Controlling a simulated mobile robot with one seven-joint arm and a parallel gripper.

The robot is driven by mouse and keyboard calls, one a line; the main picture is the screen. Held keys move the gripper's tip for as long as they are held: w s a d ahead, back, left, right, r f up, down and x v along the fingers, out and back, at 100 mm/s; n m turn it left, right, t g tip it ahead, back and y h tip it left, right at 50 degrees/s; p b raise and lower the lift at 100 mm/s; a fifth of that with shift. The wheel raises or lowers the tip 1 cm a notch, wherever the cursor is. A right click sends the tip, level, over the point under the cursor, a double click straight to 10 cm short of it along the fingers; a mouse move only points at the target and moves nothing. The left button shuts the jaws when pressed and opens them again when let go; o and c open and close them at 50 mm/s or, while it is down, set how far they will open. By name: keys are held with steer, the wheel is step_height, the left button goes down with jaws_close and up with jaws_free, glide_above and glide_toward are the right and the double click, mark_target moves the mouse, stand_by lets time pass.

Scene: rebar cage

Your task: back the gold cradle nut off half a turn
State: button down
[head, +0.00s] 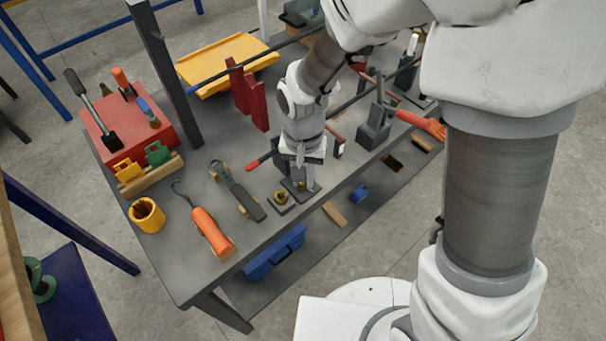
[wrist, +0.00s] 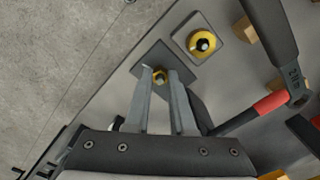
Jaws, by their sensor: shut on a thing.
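My gripper (wrist: 160,75) points down at the bench, and its two fingers are shut on a small gold nut (wrist: 159,77). The nut sits over a dark square plate (wrist: 150,57), part of which shows beyond the fingertips. The head view shows my gripper (head: 304,180) low over the same plate, but the nut is hidden there. A second, larger gold ring (wrist: 202,42) around a grey stud sits on its own square plate (wrist: 189,49), beside the fingers and apart from them. That ring also shows in the head view (head: 281,196), just left of my gripper.
A dark wrench (head: 237,190) lies on wooden blocks left of my gripper. A red-handled tool (wrist: 262,105) lies close to the fingers. An orange-handled hook (head: 212,231), a yellow cup (head: 147,215) and dark red plates (head: 246,92) stand around. The bench's front edge is near.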

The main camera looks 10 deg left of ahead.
steer(key=n+p, duration=0.1)
steer(key=n, duration=0.4)
steer(key=shift+r+n, duration=0.1)
steer(key=shift+n, duration=0.2)
steer(key=n+p, duration=0.1)
steer(key=n, duration=0.4)
steer(key=n+p, duration=0.3)
steer(key=n, duration=0.3)
steer(key=shift+n, duration=0.4)
steer(key=n+p, duration=0.1)
steer(key=n, duration=0.3)
steer(key=shift+p, duration=0.3)
steer(key=shift+n, duration=0.4)
steer(key=c, duration=0.8)
jaws_free()
steer(key=shift+o, duration=0.2)
step_height(320, 180, up, 17)
steer(key=p, duration=0.5)
steer(key=shift+r, duration=0.15)
